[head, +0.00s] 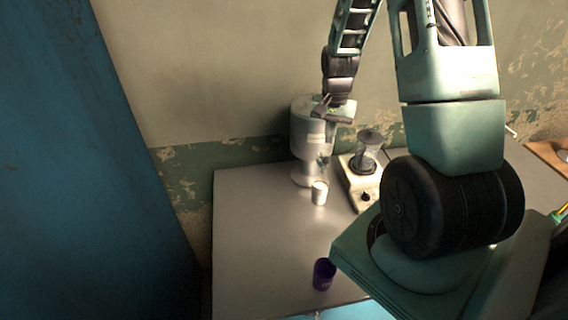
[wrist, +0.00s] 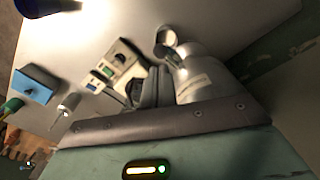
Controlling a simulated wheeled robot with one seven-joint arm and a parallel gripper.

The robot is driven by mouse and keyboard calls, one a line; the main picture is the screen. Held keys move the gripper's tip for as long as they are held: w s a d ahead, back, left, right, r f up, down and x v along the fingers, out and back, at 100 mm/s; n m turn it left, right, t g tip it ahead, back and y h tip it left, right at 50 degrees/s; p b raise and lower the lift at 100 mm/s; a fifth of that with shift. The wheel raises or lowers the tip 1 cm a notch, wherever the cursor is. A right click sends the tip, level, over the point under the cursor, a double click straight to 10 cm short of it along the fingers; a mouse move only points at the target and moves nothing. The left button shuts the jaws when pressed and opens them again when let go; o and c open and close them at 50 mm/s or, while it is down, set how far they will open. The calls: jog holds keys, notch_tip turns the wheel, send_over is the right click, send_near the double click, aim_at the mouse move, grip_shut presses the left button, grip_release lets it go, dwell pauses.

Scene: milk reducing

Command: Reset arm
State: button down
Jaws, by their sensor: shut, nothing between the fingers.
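My gripper (wrist: 156,72) is shut and empty in the wrist view. In the head view it hangs at the end of my arm, in front of the upper part of a large white dispenser-like vessel (head: 300,145). I cannot tell whether it touches the vessel. The vessel also shows beside my fingers in the wrist view (wrist: 202,78). A white cup (head: 319,193) stands upright on the table in front of it. The cup shows beyond my fingertips in the wrist view (wrist: 165,40).
A heater-like device (head: 365,195) with a glass vessel on top stands right of the dispenser. A dark purple cup (head: 324,275) stands near the table's front. The left part of the grey table (head: 250,230) is clear. A blue block (wrist: 36,84) shows in the wrist view.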

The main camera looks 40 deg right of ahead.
jog(key=w+a+n+b, duration=0.1)
jog(key=a+n+b, duration=0.7)
jog(key=a, duration=1.5)
jog(key=s+a+f+n+b, duration=0.2)
jog(key=s+a+n+b, duration=0.5)
jog(key=s+a+n, duration=0.5)
jog(key=s+a, duration=0.5)
jog(key=s, duration=0.1)
jog(key=shift+a+y, duration=0.3)
jog(key=shift+a, duration=0.05)
